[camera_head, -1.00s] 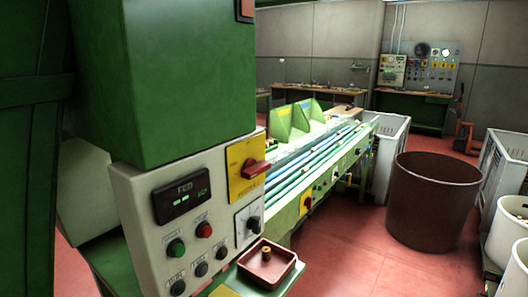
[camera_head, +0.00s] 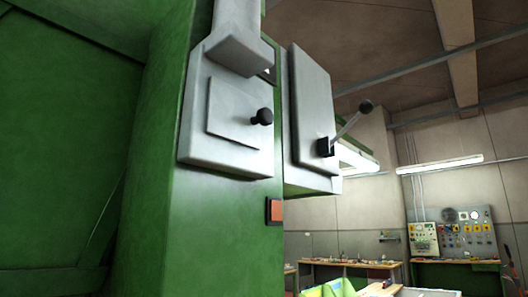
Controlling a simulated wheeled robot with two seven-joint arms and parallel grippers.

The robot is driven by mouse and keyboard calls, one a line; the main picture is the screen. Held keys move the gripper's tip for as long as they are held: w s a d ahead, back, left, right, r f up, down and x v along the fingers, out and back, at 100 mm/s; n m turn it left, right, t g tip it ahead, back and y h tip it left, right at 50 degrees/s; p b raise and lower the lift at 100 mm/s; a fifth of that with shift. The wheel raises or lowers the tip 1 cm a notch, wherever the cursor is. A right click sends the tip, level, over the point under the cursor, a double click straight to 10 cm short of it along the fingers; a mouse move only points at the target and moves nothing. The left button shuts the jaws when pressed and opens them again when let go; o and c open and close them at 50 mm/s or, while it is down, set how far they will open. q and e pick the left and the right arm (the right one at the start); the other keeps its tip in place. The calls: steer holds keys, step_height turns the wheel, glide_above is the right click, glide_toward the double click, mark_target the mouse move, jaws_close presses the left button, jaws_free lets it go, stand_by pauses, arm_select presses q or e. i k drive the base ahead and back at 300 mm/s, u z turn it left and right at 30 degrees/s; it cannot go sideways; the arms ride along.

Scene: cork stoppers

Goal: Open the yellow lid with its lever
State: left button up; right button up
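A metal lever (camera_head: 347,128) with a dark round knob sticks out up and to the right from a dark slot in a grey box (camera_head: 312,105). The box is mounted on the side of a tall green machine (camera_head: 222,230). No yellow lid shows in this view. I cannot tell whether this lever belongs to the lid. Neither of my grippers is in view.
A second grey housing (camera_head: 228,110) with a black knob (camera_head: 262,116) sits on the machine's front, above an orange-red square (camera_head: 275,210). Workbenches (camera_head: 345,265) and a control panel (camera_head: 465,232) stand at the far wall. Open room lies to the right.

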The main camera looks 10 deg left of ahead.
mark_target(365, 107)
steer(key=z, duration=0.95)
steer(key=i, duration=3.1)
steer(key=u, duration=3.5)
steer(key=k, duration=0.45)
steer(key=u, duration=1.05)
steer(key=i, duration=0.3)
steer(key=z, duration=0.05)
